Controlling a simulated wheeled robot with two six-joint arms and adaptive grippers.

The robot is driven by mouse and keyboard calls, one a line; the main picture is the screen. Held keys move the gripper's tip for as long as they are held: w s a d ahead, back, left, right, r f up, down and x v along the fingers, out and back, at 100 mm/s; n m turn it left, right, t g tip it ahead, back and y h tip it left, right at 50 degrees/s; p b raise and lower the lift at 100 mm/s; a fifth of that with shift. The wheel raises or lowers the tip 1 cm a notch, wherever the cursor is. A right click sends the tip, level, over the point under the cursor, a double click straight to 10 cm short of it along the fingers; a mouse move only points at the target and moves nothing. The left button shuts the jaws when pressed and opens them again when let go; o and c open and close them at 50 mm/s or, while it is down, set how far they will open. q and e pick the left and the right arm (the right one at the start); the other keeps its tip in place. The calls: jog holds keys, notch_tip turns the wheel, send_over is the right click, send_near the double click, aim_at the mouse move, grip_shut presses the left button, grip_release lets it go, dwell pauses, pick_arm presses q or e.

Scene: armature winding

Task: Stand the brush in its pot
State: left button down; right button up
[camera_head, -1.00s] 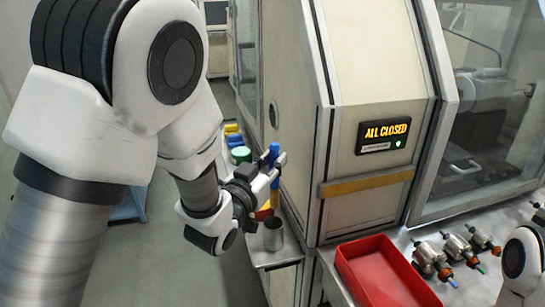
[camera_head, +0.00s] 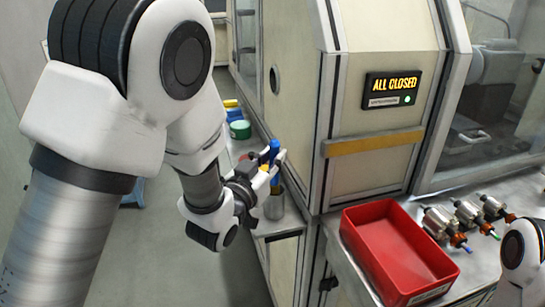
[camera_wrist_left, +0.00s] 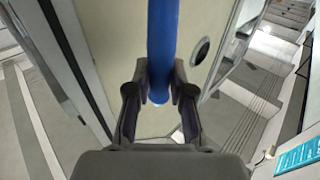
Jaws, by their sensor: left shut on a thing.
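The brush (camera_head: 273,150) has a blue handle and stands close to upright in my left gripper (camera_head: 276,168), which is shut on it. The handle also shows in the left wrist view (camera_wrist_left: 162,45), running down between the two fingers (camera_wrist_left: 160,92). The grey metal pot (camera_head: 274,208) stands on a small side ledge, directly below the gripper. The brush's lower end is at the pot's mouth in the head view; I cannot tell how far inside it is. My right gripper is out of view.
The machine cabinet (camera_head: 375,175) rises close to the right of the pot. A red tray (camera_head: 395,255) and several armatures (camera_head: 440,222) lie on the bench to the right.

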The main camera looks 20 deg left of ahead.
pick_arm(q)
jog(key=c, duration=0.9)
grip_release()
jog(key=shift+f, duration=0.1)
jog(key=shift+c, duration=0.2)
notch_tip(320, 180, up, 10)
jog(key=shift+r, duration=0.1)
